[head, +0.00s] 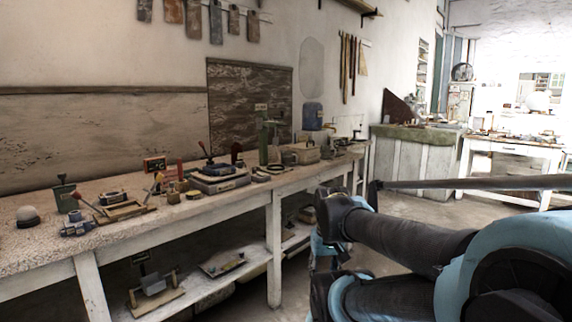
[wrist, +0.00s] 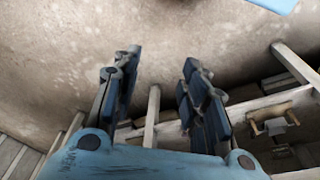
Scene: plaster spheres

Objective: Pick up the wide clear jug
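I cannot make out a wide clear jug for certain in either view. A bluish block-like container (head: 312,116) stands at the far end of the long workbench (head: 235,205) in the head view; it is too small to tell whether it is a jug. My gripper (wrist: 160,60) is open in the wrist view, its two dark blue fingers spread apart with nothing between them. Floor and the bench's lower structure show beyond the fingers. In the head view my arm fills the lower right, and the gripper's fingers cannot be made out.
A white table (head: 510,150) stands at the back right. Open floor lies right of the bench.

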